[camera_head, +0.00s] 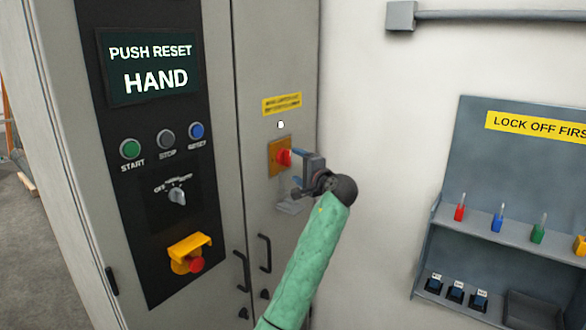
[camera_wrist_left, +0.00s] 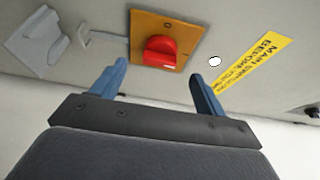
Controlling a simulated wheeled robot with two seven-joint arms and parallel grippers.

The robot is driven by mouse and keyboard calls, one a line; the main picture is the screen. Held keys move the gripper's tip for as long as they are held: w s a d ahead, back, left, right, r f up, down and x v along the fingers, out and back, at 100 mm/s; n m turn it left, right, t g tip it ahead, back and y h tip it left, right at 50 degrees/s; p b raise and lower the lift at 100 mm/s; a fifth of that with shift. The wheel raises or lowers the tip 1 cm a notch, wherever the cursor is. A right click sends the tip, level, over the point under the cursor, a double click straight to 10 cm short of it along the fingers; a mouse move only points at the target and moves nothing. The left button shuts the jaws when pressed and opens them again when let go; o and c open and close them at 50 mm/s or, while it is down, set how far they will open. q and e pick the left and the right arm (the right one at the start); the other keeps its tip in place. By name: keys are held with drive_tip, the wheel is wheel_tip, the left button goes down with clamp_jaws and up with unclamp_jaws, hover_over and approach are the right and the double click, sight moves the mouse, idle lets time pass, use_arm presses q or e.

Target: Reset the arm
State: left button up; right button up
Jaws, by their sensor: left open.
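My left gripper (camera_head: 297,173) is open and empty at the end of a green-sleeved arm, in front of the cabinet's narrow right panel. Its two blue fingers also show in the left wrist view (camera_wrist_left: 158,72). Just beyond them is a red rotary switch (camera_head: 284,157) on an orange plate (camera_head: 273,160). In the wrist view the red knob (camera_wrist_left: 158,51) lies between the finger directions; the fingers look apart from it. The cabinet screen (camera_head: 148,68) reads "PUSH RESET HAND". The blue reset button (camera_head: 197,131) is left of the gripper. My right gripper is not in view.
The control panel has a green start button (camera_head: 130,149), a selector (camera_head: 177,196) and a red emergency stop (camera_head: 195,264) under a yellow guard. Door handles (camera_head: 264,253) project below the gripper. A lock-off board (camera_head: 470,150) with padlocks hangs at right. The white wall between is clear.

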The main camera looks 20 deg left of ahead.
use_arm(q)
drive_tip(key=shift+s+d, duration=0.35)
drive_tip(key=shift+d, duration=0.05)
